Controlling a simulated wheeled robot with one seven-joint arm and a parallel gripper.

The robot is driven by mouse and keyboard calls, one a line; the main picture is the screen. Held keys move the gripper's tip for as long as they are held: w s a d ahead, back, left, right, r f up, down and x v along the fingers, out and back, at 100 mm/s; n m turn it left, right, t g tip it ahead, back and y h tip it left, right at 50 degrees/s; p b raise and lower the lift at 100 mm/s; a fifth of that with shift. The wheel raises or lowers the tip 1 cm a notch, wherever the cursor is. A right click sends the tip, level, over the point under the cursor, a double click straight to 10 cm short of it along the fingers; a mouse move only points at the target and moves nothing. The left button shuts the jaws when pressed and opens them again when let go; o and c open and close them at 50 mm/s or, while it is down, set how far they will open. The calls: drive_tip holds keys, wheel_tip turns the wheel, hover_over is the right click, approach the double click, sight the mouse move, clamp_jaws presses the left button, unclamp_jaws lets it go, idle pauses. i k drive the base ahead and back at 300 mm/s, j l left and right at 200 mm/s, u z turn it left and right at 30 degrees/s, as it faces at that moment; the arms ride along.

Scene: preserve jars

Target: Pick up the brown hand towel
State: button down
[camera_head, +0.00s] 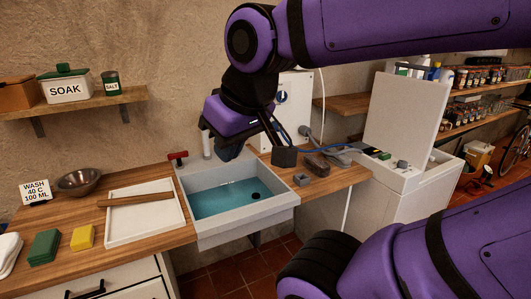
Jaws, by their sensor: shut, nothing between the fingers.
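A small dark brown bundle (318,163), which looks like the brown hand towel, lies on the wooden counter to the right of the sink. Its folds are too small to make out. My gripper (231,153) hangs from my purple wrist over the back of the sink (248,218), near the white tap column. It is shut and empty. It is to the left of the brown bundle and apart from it.
A dark block (285,157) and a grey item (345,155) flank the bundle. A white lidded machine (400,170) stands at the right. A white tray (150,225) bears a brown bar (135,199).

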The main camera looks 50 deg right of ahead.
sight(322, 168)
drive_tip(key=z, duration=1.85)
